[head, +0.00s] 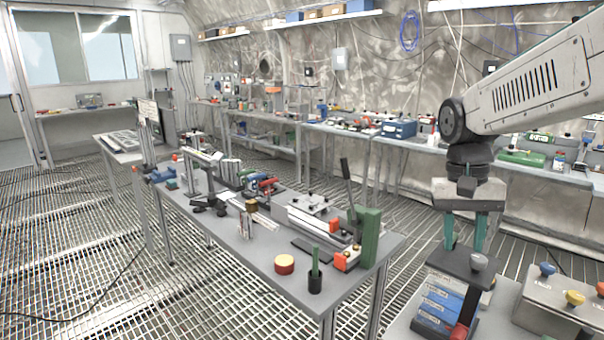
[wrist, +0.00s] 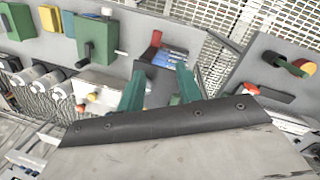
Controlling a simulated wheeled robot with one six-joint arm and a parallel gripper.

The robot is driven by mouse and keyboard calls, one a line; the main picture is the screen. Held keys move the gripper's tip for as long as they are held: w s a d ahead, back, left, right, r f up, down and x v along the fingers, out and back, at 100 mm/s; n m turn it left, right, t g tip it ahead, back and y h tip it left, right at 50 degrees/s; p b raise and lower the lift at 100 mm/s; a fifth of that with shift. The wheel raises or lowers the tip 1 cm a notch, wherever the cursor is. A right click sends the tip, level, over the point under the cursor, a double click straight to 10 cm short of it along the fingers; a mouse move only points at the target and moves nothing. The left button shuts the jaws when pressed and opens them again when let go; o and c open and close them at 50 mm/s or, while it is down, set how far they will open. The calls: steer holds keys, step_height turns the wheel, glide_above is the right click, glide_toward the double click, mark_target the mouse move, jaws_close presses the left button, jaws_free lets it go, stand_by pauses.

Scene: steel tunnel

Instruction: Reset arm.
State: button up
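My arm (head: 530,85) reaches in from the right of the head view and bends down at the wrist. My gripper (head: 465,243) points down with its two green fingers apart and nothing seen between them. In the wrist view my gripper (wrist: 160,80) also shows its fingers spread. Below it is a dark-topped holder (head: 460,264) with blue boxes (head: 440,302) and a red part, at the front right. The holder also shows beyond the fingers in the wrist view (wrist: 155,73). I cannot tell whether the fingertips touch it.
A grey box with coloured knobs (head: 565,300) stands right of the holder. A grey workbench (head: 255,250) in the middle carries a green block (head: 370,238), a dark cup (head: 314,284) and a red-and-yellow round piece (head: 284,265). Cluttered benches line the back wall. Grated floor (head: 110,270) is open at left.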

steer(key=s+a+f+n+t, duration=0.1)
steer(key=s+n, duration=0.1)
steer(key=s, duration=0.8)
steer(key=s+a+f+n+t, duration=0.1)
steer(key=s+a, duration=0.1)
steer(key=s, duration=0.8)
steer(key=shift+s+n+t+y, duration=0.4)
